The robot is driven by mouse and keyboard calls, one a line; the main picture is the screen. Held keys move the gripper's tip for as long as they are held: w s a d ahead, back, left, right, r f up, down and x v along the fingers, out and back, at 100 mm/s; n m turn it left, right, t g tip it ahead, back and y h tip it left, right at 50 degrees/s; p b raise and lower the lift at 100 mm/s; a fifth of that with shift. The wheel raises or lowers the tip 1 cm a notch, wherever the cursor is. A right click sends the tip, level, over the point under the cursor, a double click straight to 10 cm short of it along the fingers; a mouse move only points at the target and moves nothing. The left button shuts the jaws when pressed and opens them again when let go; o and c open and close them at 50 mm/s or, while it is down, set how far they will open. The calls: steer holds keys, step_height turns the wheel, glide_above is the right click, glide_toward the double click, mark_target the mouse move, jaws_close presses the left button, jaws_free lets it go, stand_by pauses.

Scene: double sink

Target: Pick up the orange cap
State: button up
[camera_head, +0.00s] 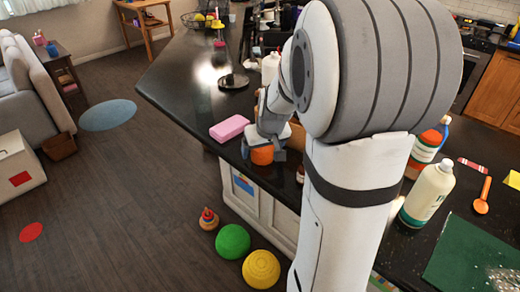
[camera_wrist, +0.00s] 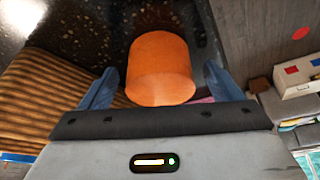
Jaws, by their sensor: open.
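The orange cap (camera_head: 262,155) is a short orange cylinder near the edge of the black counter (camera_head: 190,75). In the wrist view the cap (camera_wrist: 161,68) stands between and slightly beyond the two blue-grey fingers. My gripper (camera_wrist: 161,82) is open, with one finger on each side of the cap and a visible gap on both sides. In the head view my gripper (camera_head: 265,145) is around the cap's place, and part of the cap is hidden by it. Whether the fingers touch the cap cannot be told there.
A pink sponge-like block (camera_head: 229,128) lies just left of my gripper. A brown ribbed thing (camera_wrist: 50,95) is close on the left in the wrist view. White bottles, one (camera_head: 428,194) at right, stand on the counter. Balls (camera_head: 233,241) lie on the floor below.

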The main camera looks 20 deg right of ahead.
steer(key=c, duration=1.1)
steer(key=shift+o, duration=0.2)
steer(key=shift+r, duration=0.1)
